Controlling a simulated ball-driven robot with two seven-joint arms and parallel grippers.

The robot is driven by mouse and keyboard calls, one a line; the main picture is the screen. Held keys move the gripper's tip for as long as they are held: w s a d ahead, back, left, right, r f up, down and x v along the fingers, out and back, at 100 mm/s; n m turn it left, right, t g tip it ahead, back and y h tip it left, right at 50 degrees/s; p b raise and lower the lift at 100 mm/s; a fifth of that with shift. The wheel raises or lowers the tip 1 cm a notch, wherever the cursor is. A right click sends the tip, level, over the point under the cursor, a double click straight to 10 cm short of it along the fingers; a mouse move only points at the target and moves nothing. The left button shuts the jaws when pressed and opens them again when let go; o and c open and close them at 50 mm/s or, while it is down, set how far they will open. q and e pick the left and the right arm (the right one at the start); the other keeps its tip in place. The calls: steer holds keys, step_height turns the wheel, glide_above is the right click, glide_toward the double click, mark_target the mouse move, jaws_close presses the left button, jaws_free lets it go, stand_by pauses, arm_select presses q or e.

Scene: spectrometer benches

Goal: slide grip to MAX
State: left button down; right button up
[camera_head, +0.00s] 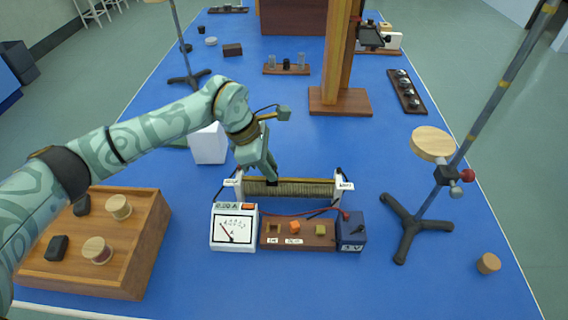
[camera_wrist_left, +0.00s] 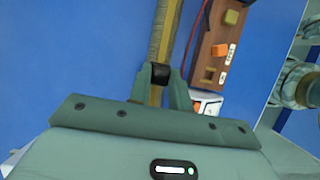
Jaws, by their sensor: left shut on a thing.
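The slide rheostat (camera_head: 310,188), a wire-wound coil with a bar along its top, stands between two white end posts in the head view. A small label sits at its left end (camera_head: 231,183) and another at its right end (camera_head: 345,186); I cannot read either surely. My left gripper (camera_head: 272,179) reaches down from behind and is shut on the black slide grip, left of the coil's middle. In the left wrist view the black grip (camera_wrist_left: 159,75) sits on the bar between the two fingers of the gripper (camera_wrist_left: 161,88). My right gripper is not in view.
In front stand a white meter (camera_head: 234,228), a wooden switch board (camera_head: 298,234) and a dark blue box (camera_head: 351,231) with a red lead. A wooden tray (camera_head: 140,255) lies at left, a tripod stand (camera_head: 408,225) at right.

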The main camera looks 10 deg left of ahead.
arm_select(q)
steer(key=a, duration=0.2)
steer(key=s+a, duration=0.1)
steer(key=a, duration=0.2)
steer(key=shift+a+p, duration=0.25)
steer(key=shift+p, duration=0.15)
steer(key=c, duration=1.3)
jaws_free()
steer(key=shift+c, duration=0.2)
steer(key=shift+o, duration=0.3)
steer(key=shift+a, duration=0.15)
steer(key=shift+r, duration=0.15)
steer(key=p+v, duration=0.3)
steer(key=v, duration=1.3)
steer(key=shift+s, duration=0.15)
